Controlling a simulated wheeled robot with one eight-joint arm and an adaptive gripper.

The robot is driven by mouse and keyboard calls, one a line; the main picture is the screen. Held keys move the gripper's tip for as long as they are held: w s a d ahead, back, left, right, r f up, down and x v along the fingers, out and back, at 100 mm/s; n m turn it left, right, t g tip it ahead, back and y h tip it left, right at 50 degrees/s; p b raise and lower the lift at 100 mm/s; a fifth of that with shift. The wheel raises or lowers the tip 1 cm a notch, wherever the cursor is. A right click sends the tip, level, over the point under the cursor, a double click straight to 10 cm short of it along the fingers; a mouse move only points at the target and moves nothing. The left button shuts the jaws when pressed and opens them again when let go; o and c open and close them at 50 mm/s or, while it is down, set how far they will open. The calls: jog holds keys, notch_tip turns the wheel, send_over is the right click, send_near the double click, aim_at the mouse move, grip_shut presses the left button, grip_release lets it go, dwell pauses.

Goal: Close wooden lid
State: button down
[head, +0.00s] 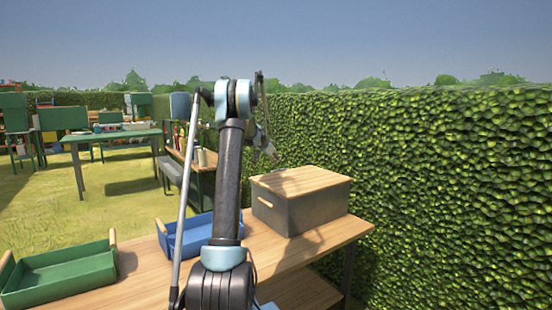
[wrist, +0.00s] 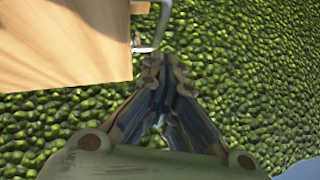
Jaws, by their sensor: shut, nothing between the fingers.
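The wooden lid (head: 302,181) lies flat on top of a dark grey box (head: 298,213) on the wooden table. I see no gap between lid and box from this side. My gripper (head: 271,153) is above the lid's back left part in the head view, partly hidden by my arm. In the wrist view my gripper (wrist: 163,62) is shut and empty, its fingertips just beyond the edge of a wooden surface (wrist: 60,45), likely the lid. A pale curved bracket (wrist: 160,28) shows near the fingertips; I cannot tell whether they touch it.
A blue tray (head: 190,237) and a green tray (head: 62,277) with wooden handles stand on the table (head: 150,285) left of the box. A tall hedge (head: 450,180) rises close behind and right of the box. Open grass (head: 115,195) lies to the left.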

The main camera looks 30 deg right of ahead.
jog(key=shift+n+g, duration=0.3)
jog(key=shift+g, duration=0.3)
jog(key=f, duration=0.4)
jog(key=shift+w+a+f, duration=0.15)
jog(key=shift+w+f, duration=0.05)
jog(key=shift+w, duration=0.05)
jog(key=d+r+v, duration=0.2)
jog(key=v, duration=1.1)
jog(key=shift+s, duration=0.25)
jog(key=shift+r, duration=0.1)
